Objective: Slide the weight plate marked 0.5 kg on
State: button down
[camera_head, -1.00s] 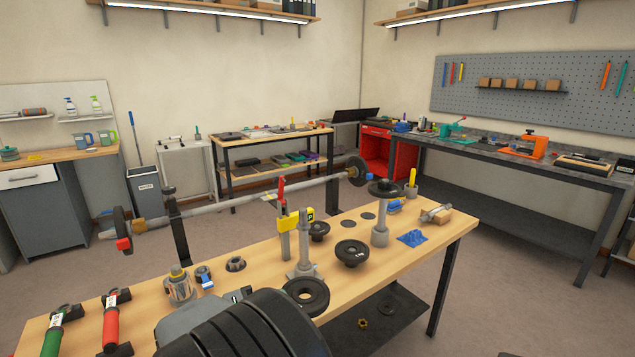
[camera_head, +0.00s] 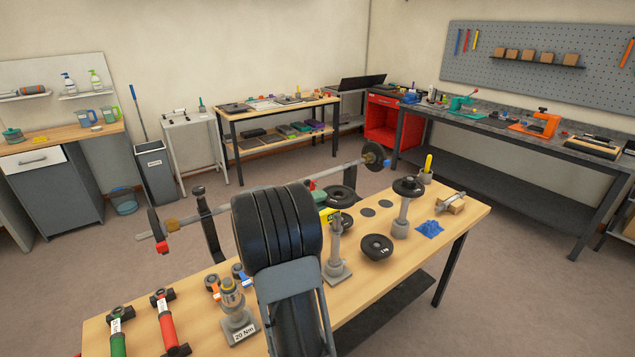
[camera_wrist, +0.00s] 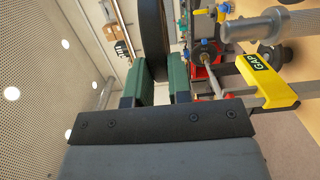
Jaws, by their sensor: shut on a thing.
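My gripper (camera_head: 322,197) is partly hidden behind my arm in the head view. In the wrist view its green fingers (camera_wrist: 163,84) are shut on a black weight plate (camera_wrist: 152,40). The held plate also shows in the head view (camera_head: 343,192), raised above the table; its marking is not readable. The barbell (camera_head: 265,198) rests on dark uprights, with a plate and red clip at its left end (camera_head: 157,228) and a plate and blue clip at its right end (camera_head: 375,156). Another black plate (camera_head: 377,246) lies on the table.
A grey post (camera_head: 336,245) stands by my gripper, with a yellow GAP piece (camera_wrist: 268,80) near it. Another post carries a black plate (camera_head: 408,187). A 20 Nm tool stand (camera_head: 235,315) and red and green handled tools (camera_head: 165,325) occupy the table's left.

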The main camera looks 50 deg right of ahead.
jog(key=shift+w+d+r, duration=0.3)
jog(key=shift+d+r, duration=0.05)
jog(key=shift+d, duration=0.05)
jog(key=shift+a+f+b, duration=0.1)
jog(key=shift+f+b, duration=0.1)
jog(key=shift+b, duration=0.45)
notch_tip(320, 180, down, 6)
jog(key=b, duration=0.5)
jog(key=shift+r, duration=0.25)
jog(key=shift+b, duration=0.9)
dwell(0.5)
jog(key=shift+f+b, duration=2.85)
jog(key=shift+b, duration=0.1)
jog(key=c, duration=1)
grip_release()
jog(key=shift+o, duration=0.2)
jog(key=shift+f, duration=0.1)
jog(key=v, duration=0.7)
jog(key=shift+a+b, duration=0.3)
jog(key=shift+b, duration=0.05)
